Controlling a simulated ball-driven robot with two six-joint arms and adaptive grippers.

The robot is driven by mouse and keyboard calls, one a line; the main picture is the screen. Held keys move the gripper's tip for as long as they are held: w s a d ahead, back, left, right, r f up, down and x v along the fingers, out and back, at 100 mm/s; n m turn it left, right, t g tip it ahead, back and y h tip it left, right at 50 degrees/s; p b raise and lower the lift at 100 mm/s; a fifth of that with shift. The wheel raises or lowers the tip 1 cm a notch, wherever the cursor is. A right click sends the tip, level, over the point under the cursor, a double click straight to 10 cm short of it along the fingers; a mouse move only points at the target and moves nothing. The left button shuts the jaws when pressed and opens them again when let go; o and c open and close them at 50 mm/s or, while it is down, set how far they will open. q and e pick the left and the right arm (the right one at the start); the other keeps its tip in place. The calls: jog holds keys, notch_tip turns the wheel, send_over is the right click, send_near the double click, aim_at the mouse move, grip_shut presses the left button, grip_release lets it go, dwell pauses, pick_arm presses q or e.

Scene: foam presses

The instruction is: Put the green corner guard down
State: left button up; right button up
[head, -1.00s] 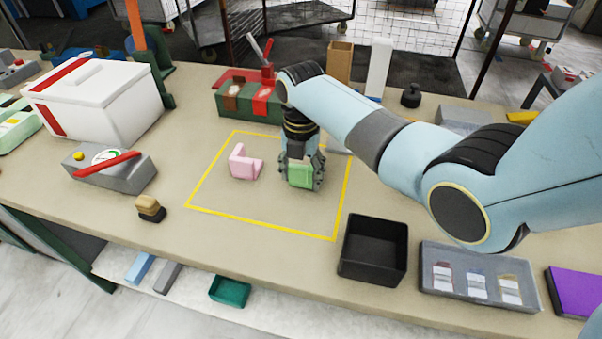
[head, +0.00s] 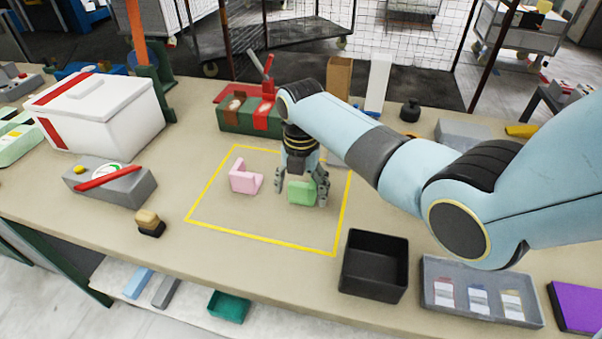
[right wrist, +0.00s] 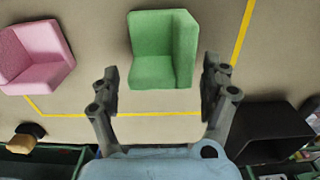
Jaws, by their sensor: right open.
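The green corner guard (head: 300,191) rests on the bench inside the yellow taped outline (head: 262,239). My right gripper (head: 304,194) is open around it, with a finger on either side. In the right wrist view the guard (right wrist: 162,50) lies just beyond and between the spread fingertips of the gripper (right wrist: 162,85), with gaps on both sides. A pink corner guard (head: 245,177) sits to the left inside the same outline, and it also shows in the right wrist view (right wrist: 38,55). My left gripper is in neither view.
A black open bin (head: 375,266) stands right of the outline, beside a grey tray (head: 478,291) with small packets. A green press (head: 248,115) stands behind the outline. A black and tan stamp-like block (head: 150,223) is at the left. The outline's front area is clear.

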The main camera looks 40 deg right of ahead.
aim_at(301, 186)
notch_tip(301, 186, up, 12)
jog(key=shift+f, duration=0.25)
dwell(0.5)
